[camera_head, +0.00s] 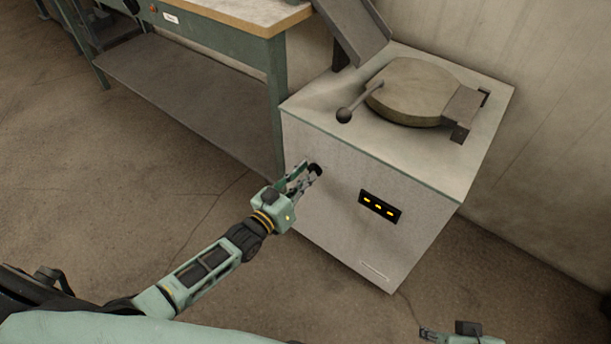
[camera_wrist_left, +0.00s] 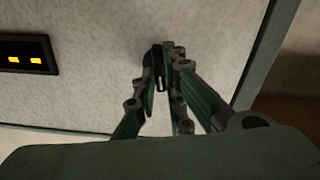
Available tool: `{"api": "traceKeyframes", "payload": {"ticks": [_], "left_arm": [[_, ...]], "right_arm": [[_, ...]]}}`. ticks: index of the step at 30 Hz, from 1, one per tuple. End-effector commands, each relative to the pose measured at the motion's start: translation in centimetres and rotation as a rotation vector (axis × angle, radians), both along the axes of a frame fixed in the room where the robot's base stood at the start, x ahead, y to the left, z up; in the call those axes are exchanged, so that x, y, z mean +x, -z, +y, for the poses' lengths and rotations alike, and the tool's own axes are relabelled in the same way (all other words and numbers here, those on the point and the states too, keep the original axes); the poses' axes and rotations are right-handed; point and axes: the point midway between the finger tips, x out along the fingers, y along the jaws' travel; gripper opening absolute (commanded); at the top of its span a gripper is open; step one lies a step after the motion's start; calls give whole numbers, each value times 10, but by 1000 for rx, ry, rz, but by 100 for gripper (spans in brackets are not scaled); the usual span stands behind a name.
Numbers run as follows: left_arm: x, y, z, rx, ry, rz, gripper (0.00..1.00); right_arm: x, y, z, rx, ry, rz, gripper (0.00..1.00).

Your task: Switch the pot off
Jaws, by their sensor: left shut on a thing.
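The pot (camera_head: 410,90) is a grey box-like unit with a round lid, closed on its top, and a ball-ended handle (camera_head: 345,114). On its front face is a black display (camera_head: 379,206) with lit orange marks, which also shows in the left wrist view (camera_wrist_left: 25,54). A dark knob (camera_head: 316,169) sits on the front, left of the display. My left gripper (camera_head: 310,174) is at this knob with its fingers shut on it. In the left wrist view the fingers (camera_wrist_left: 163,70) close around the dark knob and hide most of it. Part of my right gripper (camera_head: 455,333) shows at the bottom edge, its fingers unclear.
A workbench (camera_head: 255,15) with a wooden top and a lower shelf (camera_head: 190,95) stands left of the pot. A wall is at the right. The floor (camera_head: 130,190) in front is clear.

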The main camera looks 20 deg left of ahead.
Motion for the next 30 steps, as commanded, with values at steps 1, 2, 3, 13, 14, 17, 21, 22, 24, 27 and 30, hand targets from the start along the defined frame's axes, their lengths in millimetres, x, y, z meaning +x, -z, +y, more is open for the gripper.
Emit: {"api": "traceKeyframes", "payload": {"ticks": [1, 2, 3, 13, 14, 17, 21, 22, 24, 27, 30], "left_arm": [[0, 0, 0, -39, 1, 16, 0], [0, 0, 1, -66, 1, 25, 0], [0, 0, 0, -101, 1, 38, 0], [0, 2, 2, -360, 0, 133, 0], [0, 2, 2, -380, 0, 140, 0], [0, 2, 2, -436, 0, 161, 0], [1, 2, 2, -497, 0, 182, 0], [1, 2, 2, -506, 0, 185, 0], [1, 2, 3, -526, 0, 192, 0], [1, 2, 3, -544, 0, 199, 0], [1, 2, 3, -555, 0, 203, 0]], "right_arm": [[0, -1, 0, 0, 0, 2, 40], [0, -2, 0, 0, 0, 1, 40], [0, -2, 0, 0, 0, 0, 40], [0, -1, 0, 0, 0, -1, 40], [0, -1, 0, 0, 0, -1, 40], [0, -1, 0, 0, 0, -1, 40], [0, 0, 0, 0, 0, -1, 40], [0, 0, 0, 0, 0, -1, 40], [0, 0, 0, 0, 0, -1, 40], [0, 0, 0, 0, 0, -2, 40], [1, 0, 0, 0, -1, -4, 40]]}}
